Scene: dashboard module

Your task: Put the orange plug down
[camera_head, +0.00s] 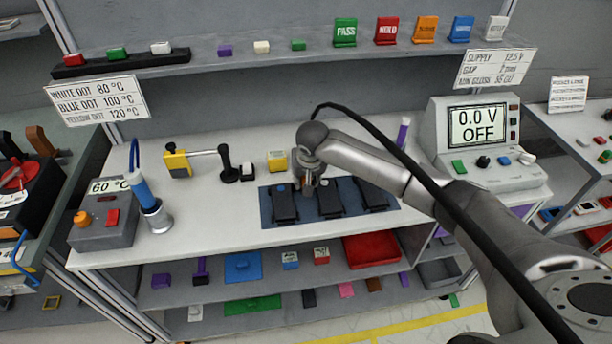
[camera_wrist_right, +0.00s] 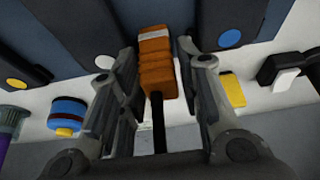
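The orange plug (camera_wrist_right: 157,62) is in the right wrist view, with a black cable running from it toward the camera. It sits between the two fingers of my right gripper (camera_wrist_right: 158,68), which appear closed against its sides. In the head view my right gripper (camera_head: 308,186) points down over the blue mat (camera_head: 266,210), between the left and middle black modules; the plug is not clear there. The left black module (camera_head: 284,206) has a blue dot, and the middle one (camera_head: 330,202) shows a white dot in the wrist view (camera_wrist_right: 103,62). My left gripper is out of view.
A temperature unit (camera_head: 104,228) is at left, and a supply unit (camera_head: 482,175) reading 0.0 V OFF at right. Free bench surface (camera_head: 215,215) lies left of the mat.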

